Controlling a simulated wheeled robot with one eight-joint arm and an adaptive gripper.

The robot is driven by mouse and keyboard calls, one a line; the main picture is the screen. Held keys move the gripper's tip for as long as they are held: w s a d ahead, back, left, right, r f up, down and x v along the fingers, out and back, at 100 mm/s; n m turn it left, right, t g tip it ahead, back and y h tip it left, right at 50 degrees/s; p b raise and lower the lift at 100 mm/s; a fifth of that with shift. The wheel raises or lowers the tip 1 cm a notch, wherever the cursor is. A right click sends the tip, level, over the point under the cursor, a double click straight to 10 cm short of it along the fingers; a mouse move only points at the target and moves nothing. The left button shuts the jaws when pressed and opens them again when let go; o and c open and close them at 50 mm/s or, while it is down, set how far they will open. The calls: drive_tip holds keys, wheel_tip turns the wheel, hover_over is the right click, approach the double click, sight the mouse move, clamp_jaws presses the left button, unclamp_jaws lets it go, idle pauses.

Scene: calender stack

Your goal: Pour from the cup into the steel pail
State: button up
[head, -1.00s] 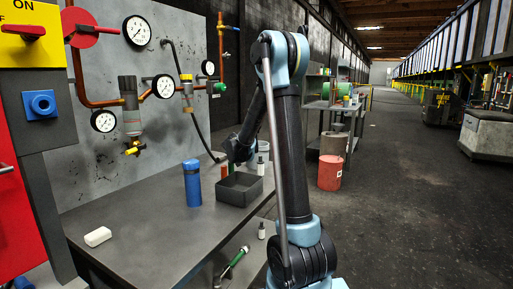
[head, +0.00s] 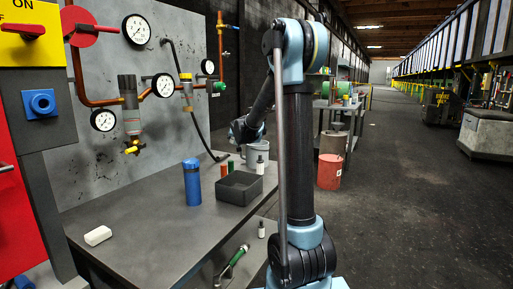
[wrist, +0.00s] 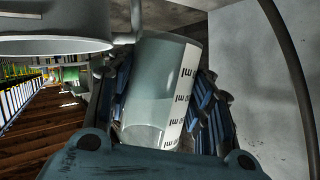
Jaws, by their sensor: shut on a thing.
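My gripper (wrist: 162,95) is shut on a translucent cup (wrist: 150,90) with a white scale strip marked "ml", between its blue-black fingers in the wrist view. The cup leans slightly in that view; I cannot tell how much it holds. The grey steel pail (wrist: 55,25) is at the upper left of the wrist view, its rim close beside the cup. In the head view the pail (head: 257,151) stands at the far end of the bench, partly behind a white bottle. My gripper end (head: 243,131) is just above and left of it; the cup is hidden there.
A gauge panel (head: 90,165) with pipes and a hose stands behind.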

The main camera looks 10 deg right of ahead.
drive_tip(key=shift+d+r+m+y+p, duration=0.3)
drive_tip(key=shift+d+r+m+y, duration=0.25)
drive_tip(key=shift+d+m, duration=0.15)
drive_tip(key=shift+d+r+m+y+p, duration=0.25)
drive_tip(key=shift+d+r+m+y, duration=0.3)
drive_tip(key=shift+m, duration=0.25)
drive_tip(key=shift+r+m+y+p, duration=0.3)
drive_tip(key=shift+m+y+p, duration=0.1)
drive_tip(key=shift+m+p, duration=0.15)
drive_tip(key=shift+f+m+t+y+p, duration=0.3)
drive_tip(key=shift+f+m+y+p, duration=0.2)
drive_tip(key=shift+m+p, duration=0.55)
drive_tip(key=shift+f+m+t+y+p, duration=0.35)
drive_tip(key=shift+m+y+p, duration=0.35)
drive_tip(key=shift+p, duration=0.55)
idle(0.9)
drive_tip(key=shift+d+r+m+y, duration=0.3)
drive_tip(key=shift+d+r+m, duration=0.15)
drive_tip(key=shift+d+m, duration=0.25)
idle(0.6)
drive_tip(key=shift+d+r+m+t, duration=0.1)
drive_tip(key=shift+r+m+t, duration=0.3)
drive_tip(key=shift+m, duration=0.4)
idle(0.6)
